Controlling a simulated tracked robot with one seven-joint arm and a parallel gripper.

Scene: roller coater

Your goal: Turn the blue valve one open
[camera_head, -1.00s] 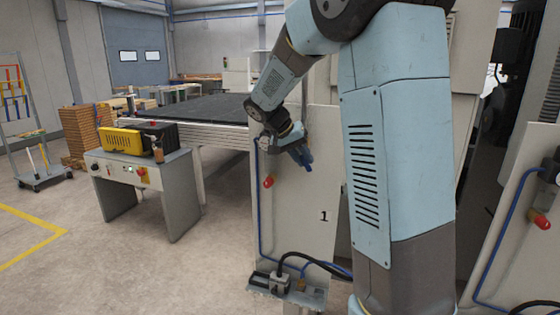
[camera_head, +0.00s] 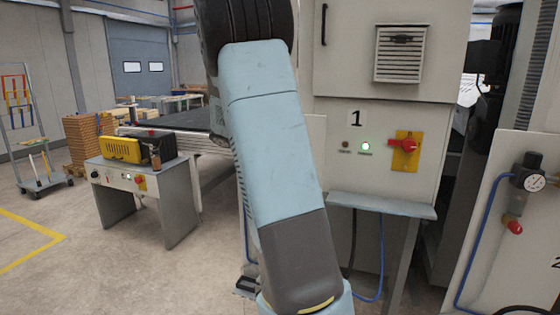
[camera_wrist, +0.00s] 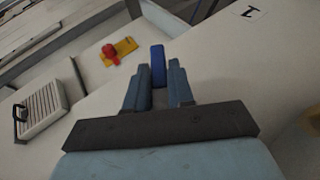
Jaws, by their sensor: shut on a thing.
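In the wrist view the blue valve one handle (camera_wrist: 158,62) is a short blue bar standing upright in the picture. My gripper (camera_wrist: 158,82) is shut on it, with one finger on each side. The valve's body and pipe are hidden, so I cannot tell its exact angle. In the head view my arm hides the valve, my gripper and most of the panel it is on.
The cabinet (camera_head: 335,84) marked 1 has a red switch on a yellow plate (camera_head: 405,145), a lit green light (camera_head: 366,147) and a vent (camera_head: 401,54). A second panel with a gauge (camera_head: 528,178) stands right. A control desk (camera_head: 147,185) stands left, with open floor before it.

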